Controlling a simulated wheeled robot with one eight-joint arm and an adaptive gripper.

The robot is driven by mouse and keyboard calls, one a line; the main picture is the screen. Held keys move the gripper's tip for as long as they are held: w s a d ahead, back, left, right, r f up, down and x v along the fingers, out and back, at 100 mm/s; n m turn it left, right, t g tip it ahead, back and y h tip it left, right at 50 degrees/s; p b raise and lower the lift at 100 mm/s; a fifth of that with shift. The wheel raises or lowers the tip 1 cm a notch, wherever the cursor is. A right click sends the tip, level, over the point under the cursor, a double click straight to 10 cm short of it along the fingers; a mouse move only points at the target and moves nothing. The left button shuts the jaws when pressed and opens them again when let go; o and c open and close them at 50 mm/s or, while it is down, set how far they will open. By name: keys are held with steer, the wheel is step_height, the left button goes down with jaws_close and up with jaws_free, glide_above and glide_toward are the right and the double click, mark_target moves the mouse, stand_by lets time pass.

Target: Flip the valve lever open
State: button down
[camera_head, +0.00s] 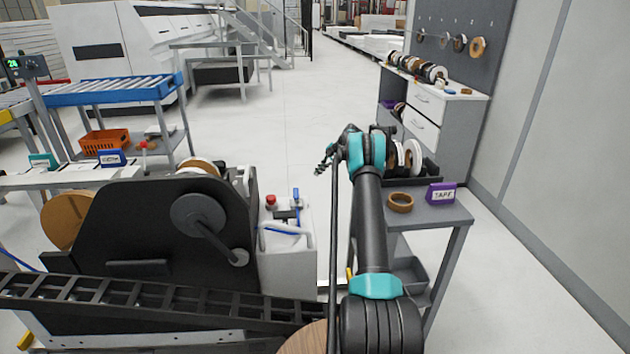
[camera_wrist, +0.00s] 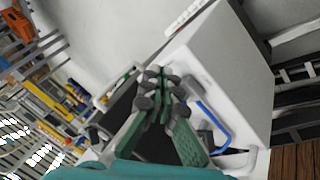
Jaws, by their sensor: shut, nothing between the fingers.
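A small blue lever (camera_head: 296,195) stands upright on the white machine box (camera_head: 288,272), beside dark fittings. I take it for the valve lever. My gripper (camera_head: 325,163) is above and to the right of the lever in the head view, apart from it. In the wrist view my gripper (camera_wrist: 160,80) has its green fingers shut and empty, over the edge of the white box. A blue curved piece (camera_wrist: 212,118) shows to the right of the fingers; I cannot tell whether it is the lever or a hose. The fingers may hide part of the valve.
A red button (camera_head: 271,200) and a white pipe handle (camera_head: 286,240) sit on the box. The black banding machine (camera_head: 150,230) is to the left. A grey cart (camera_head: 440,212) with a tape roll (camera_head: 400,202) and purple sign (camera_head: 441,193) stands right. Open floor lies beyond.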

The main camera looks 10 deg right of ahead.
steer(key=shift+w+d+r, duration=0.25)
steer(key=shift+d+r, duration=0.15)
steer(key=shift+r, duration=0.2)
steer(key=shift+w+d+r, duration=0.2)
steer(key=shift+d+r, duration=0.15)
steer(key=shift+r, duration=0.25)
